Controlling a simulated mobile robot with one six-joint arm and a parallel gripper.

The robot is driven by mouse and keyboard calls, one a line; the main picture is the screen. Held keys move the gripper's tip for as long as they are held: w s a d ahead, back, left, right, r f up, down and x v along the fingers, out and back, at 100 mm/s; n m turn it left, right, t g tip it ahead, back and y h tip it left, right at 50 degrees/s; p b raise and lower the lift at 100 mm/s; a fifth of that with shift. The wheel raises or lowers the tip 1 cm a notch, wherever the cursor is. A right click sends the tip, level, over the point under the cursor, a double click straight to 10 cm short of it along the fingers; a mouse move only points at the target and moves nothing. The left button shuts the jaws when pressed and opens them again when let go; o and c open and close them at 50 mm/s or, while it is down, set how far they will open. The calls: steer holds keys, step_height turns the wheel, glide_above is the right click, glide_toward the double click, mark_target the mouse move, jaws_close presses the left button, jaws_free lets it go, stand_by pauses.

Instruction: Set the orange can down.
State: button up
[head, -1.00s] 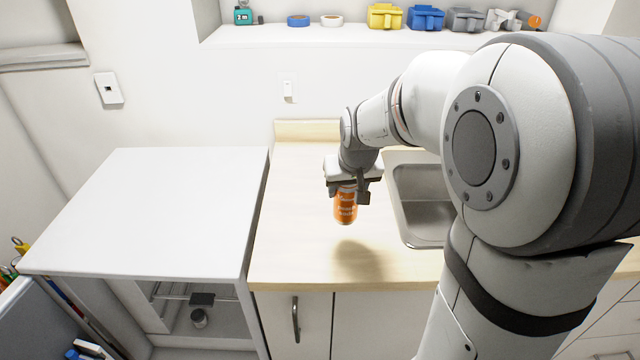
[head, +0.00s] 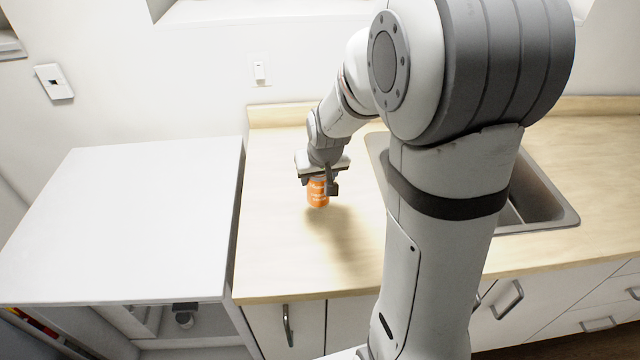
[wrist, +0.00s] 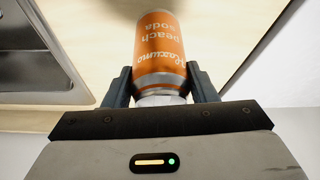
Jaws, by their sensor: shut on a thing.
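The orange can (head: 317,194) is in my gripper, over the wooden counter (head: 285,245) left of the sink. In the wrist view the can (wrist: 160,45) reads "peach soda" and sits between the two dark fingers. My gripper (head: 318,180) is shut on the can near its top end. The can looks nearly upright in the head view. A soft shadow lies on the counter below and to the right of it. I cannot tell for sure whether its bottom touches the counter.
The sink (head: 540,205) is to the right, partly behind my arm. A white-topped cabinet (head: 125,220) stands at the left beside the counter. The counter's front and left parts around the can are clear. A wall switch (head: 260,72) is behind.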

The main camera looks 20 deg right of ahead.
mark_target(319, 187)
steer(key=shift+s+f, duration=0.1)
steer(key=shift+f, duration=1.6)
steer(key=shift+f, duration=0.1)
steer(key=o, duration=1.2)
steer(key=shift+c, duration=0.2)
